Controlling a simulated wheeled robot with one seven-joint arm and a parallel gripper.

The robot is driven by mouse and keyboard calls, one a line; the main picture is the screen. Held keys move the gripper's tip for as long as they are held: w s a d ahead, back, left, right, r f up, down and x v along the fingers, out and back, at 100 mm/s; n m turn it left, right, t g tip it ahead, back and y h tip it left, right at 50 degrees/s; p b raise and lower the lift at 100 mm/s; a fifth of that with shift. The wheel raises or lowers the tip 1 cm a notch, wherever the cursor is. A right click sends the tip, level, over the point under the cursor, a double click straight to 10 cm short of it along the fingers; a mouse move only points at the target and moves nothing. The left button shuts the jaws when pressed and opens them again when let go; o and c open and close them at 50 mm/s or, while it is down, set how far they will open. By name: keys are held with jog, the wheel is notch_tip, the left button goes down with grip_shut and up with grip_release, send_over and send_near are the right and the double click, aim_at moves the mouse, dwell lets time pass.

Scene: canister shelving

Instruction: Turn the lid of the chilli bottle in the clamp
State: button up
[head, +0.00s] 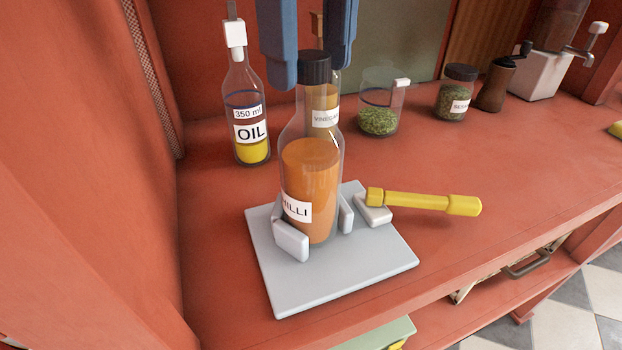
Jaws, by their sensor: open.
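The chilli bottle (308,190) is clear with an orange filling and a label partly reading "ILLI". It stands upright between the pale jaws of the clamp (291,240) on a light grey base plate. The clamp's yellow handle (423,202) sticks out to the right. The dark ribbed lid (314,68) sits on top of the bottle. My gripper (307,82) comes down from above with its two blue fingers open, one on the left and one on the right of the lid. I cannot tell whether either finger touches the lid.
An oil bottle (247,115) stands behind left. A glass of green herbs (379,118), a dark-lidded jar (456,95), a brown grinder (494,85) and a white mill (541,75) stand along the back.

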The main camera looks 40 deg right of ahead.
dwell(0.4)
jog(key=shift+f+m+b, duration=0.2)
jog(key=shift+m+b, duration=0.4)
jog(key=shift+m, duration=0.1)
jog(key=m+b, duration=0.2)
jog(key=m, duration=0.2)
jog(key=m+b, duration=0.3)
jog(key=m, duration=0.3)
jog(key=shift+m, duration=0.4)
jog(key=m+b, duration=0.2)
jog(key=m, duration=0.6)
jog(key=m+b, duration=0.1)
jog(key=m, duration=0.1)
jog(key=shift+r+m, duration=0.2)
jog(key=shift+m, duration=0.2)
jog(key=shift+c, duration=0.4)
grip_shut()
